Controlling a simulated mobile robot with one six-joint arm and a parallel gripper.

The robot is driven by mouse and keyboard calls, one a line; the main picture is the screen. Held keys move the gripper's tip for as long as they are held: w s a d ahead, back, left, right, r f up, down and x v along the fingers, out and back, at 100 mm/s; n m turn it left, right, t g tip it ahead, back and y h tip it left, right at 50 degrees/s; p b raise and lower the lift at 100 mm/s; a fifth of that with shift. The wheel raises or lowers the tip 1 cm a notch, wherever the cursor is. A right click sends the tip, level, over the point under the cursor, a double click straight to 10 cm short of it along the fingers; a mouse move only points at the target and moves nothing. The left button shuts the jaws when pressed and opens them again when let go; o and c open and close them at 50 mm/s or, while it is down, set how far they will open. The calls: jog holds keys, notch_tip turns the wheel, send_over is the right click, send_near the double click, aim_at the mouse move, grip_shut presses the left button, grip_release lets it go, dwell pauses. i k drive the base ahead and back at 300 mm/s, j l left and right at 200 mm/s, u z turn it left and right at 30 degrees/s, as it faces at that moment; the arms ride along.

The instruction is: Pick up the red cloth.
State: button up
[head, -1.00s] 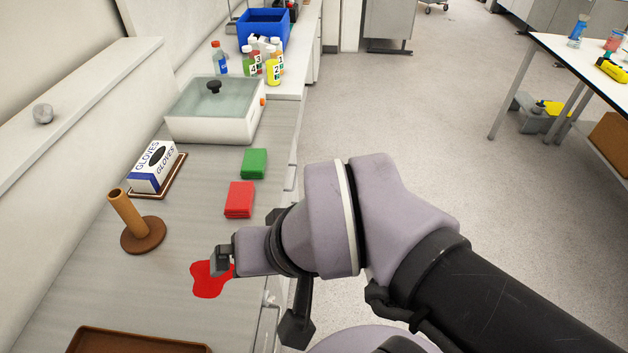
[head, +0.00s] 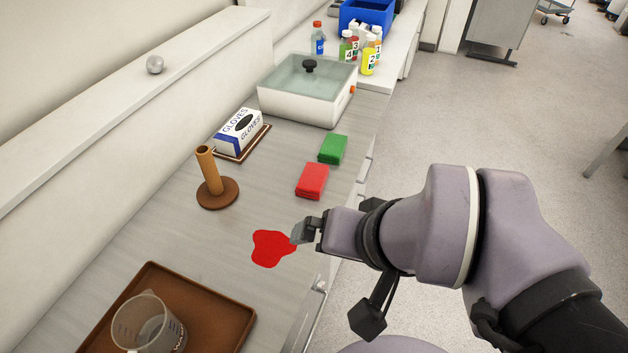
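The red cloth (head: 312,181) lies folded flat on the grey counter, near its right edge. A green folded cloth (head: 333,149) lies just beyond it. My gripper (head: 300,232) is over the counter's right side, nearer to me than the red cloth and apart from it. Its tip overlaps the right edge of a red spill (head: 270,249) in the picture. I see the fingers from the side, so whether they are open or shut does not show. Nothing is visibly held.
A brown holder with an upright post (head: 217,193) stands left of the red cloth. A glove box (head: 239,133), a lidded white container (head: 305,101) and several numbered bottles (head: 369,58) are farther back. A brown tray (head: 225,310) with a clear beaker (head: 146,325) is at the front.

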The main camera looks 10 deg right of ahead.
aim_at(311, 183)
jog(key=i+l+u, duration=0.35)
jog(key=l, duration=0.3)
jog(key=i+l+u, duration=0.35)
jog(key=l, duration=0.4)
